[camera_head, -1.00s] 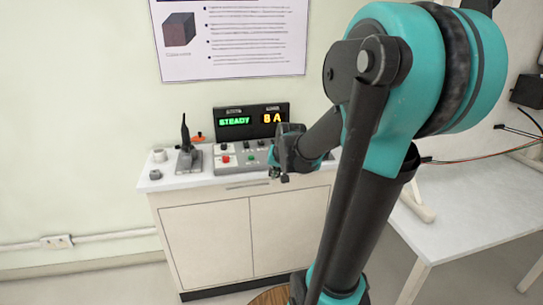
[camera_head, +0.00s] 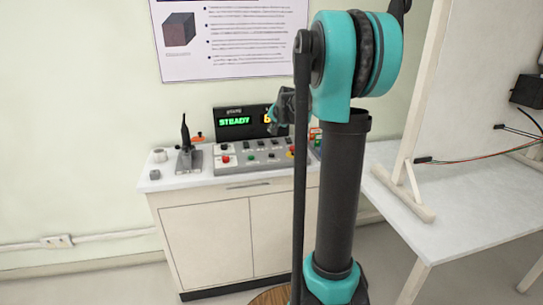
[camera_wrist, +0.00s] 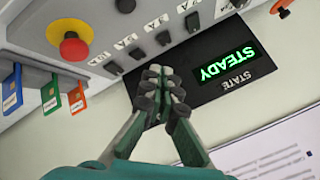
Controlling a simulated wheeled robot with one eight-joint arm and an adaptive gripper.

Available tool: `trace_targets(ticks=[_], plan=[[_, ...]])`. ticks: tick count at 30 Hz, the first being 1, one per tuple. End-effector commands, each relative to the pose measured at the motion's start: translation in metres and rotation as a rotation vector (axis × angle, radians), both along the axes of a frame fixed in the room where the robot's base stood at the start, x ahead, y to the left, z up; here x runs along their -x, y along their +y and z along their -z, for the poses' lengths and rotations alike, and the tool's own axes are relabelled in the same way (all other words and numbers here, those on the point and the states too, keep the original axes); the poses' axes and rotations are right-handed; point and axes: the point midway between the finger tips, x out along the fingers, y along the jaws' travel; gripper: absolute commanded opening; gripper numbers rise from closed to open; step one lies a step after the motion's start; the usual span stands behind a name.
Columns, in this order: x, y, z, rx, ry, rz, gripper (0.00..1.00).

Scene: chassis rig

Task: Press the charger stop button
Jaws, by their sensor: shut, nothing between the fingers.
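A red mushroom button on a yellow base (camera_wrist: 73,46) shows in the wrist view. I cannot read which one is the charger stop. My gripper (camera_head: 272,122) is shut and empty, in front of the display behind the panel. In the wrist view, my gripper's fingertips (camera_wrist: 160,85) appear over the dark display (camera_wrist: 205,75), near a row of switches. My arm hides part of the panel's right end.
The display reads STEADY in green; its right half is partly covered. A black upright tool on a stand (camera_head: 187,150) is left of the panel. A white table (camera_head: 450,215) with a board is at right. A poster hangs behind.

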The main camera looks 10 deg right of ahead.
Motion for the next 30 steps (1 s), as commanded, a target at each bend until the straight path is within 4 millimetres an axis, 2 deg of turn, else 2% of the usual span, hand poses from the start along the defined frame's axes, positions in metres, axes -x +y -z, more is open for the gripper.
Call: trace_targets(ticks=[8, 21, 30], plan=[[0.000, 0.000, 0.010, 0.001, 0.000, -0.001, 0.00], [0.000, 0.000, 0.065, 0.001, 0.000, -0.001, 0.00], [0.000, 0.000, 0.086, 0.001, 0.000, -0.001, 0.00]])
